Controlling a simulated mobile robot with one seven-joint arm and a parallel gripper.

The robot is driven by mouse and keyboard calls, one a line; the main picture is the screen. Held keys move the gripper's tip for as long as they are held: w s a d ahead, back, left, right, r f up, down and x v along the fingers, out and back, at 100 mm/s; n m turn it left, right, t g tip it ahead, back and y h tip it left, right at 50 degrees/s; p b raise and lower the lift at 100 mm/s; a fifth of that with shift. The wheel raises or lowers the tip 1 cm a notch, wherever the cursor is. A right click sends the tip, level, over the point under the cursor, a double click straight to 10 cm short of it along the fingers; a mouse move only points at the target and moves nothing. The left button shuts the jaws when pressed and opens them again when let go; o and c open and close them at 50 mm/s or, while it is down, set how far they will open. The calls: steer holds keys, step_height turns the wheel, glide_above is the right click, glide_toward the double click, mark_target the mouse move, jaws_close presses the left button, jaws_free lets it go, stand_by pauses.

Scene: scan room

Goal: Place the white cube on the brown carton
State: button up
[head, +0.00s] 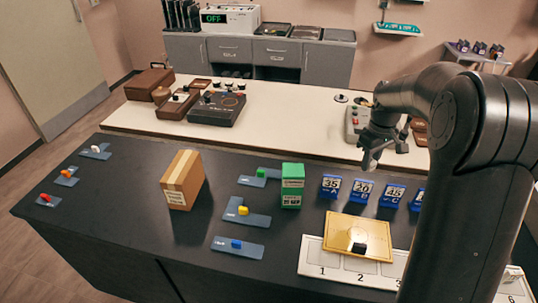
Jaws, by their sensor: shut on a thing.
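The brown carton (176,187) stands upright on the dark counter, left of the middle, with a paler tape strip down it and a white label low on its front. Its top looks bare. A small white block (96,148) sits on a blue-grey plate at the counter's far left; it looks like the white cube. My gripper (370,161) is above the counter, right of the middle and well to the right of the carton. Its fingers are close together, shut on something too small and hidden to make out.
A green carton (292,187) and coloured blocks on plates, such as the yellow one (243,210), stand right of the brown carton. Blue numbered boxes (331,187) and a yellow tray (347,229) with a black block are further right. A pale table (285,122) lies behind.

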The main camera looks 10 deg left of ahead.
steer(key=w+a+r+n, duration=0.2)
steer(key=a+n, duration=0.1)
steer(key=a, duration=1.1)
steer(key=s+a+r+n, duration=0.2)
steer(key=a, duration=0.9)
steer(key=s+a+r+n, duration=0.2)
steer(key=a, duration=0.8)
steer(key=n, duration=0.2)
glide_above(185, 173)
step_height(185, 173, down, 6)
steer(key=shift+d+r, duration=0.15)
steer(key=shift+r, duration=0.05)
steer(key=shift+s+a+f, duration=0.1)
steer(key=shift+a+f, duration=0.1)
steer(key=shift+f, duration=1.95)
steer(key=shift+f, duration=0.1)
steer(key=o, duration=0.9)
steer(key=shift+o, duration=0.2)
